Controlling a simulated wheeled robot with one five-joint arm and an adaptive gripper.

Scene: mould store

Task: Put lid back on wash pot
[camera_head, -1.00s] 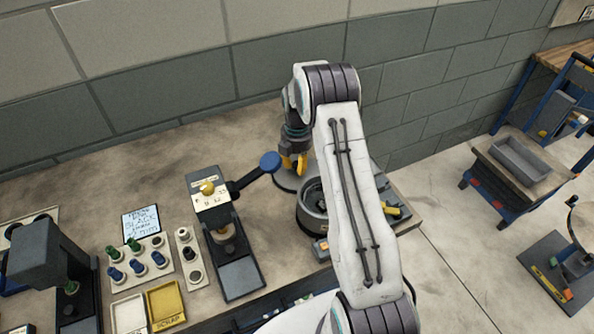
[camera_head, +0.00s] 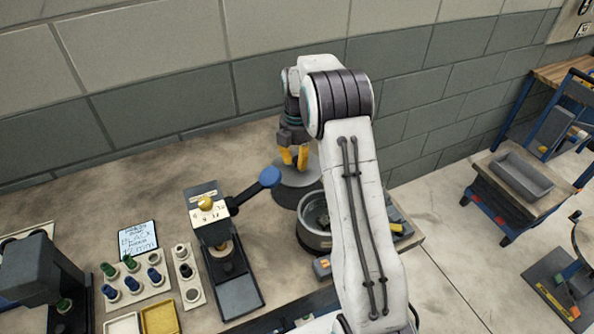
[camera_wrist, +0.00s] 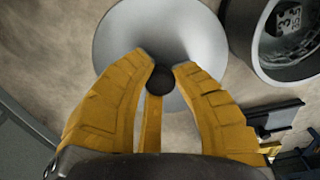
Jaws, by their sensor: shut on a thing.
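The lid (camera_head: 293,187) is a grey cone-shaped disc with a small dark knob. It lies at or just above the bench, left of the wash pot, and fills the top middle of the wrist view (camera_wrist: 120,35). My gripper (camera_head: 295,165) has yellow fingers and is shut on the lid's knob; the fingertips meet the knob in the wrist view (camera_wrist: 161,80). The wash pot (camera_head: 314,240) is a round grey pot, open at the top, with dark items inside. It also shows at the upper right of the wrist view (camera_wrist: 238,42). My arm hides its right side.
A press with a blue-knobbed lever (camera_head: 270,178) stands left of the lid, close to it. A rack of green and blue pieces (camera_head: 133,278) and a yellow tray (camera_head: 160,318) lie further left. The wall is behind. Bare bench lies between press and wall.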

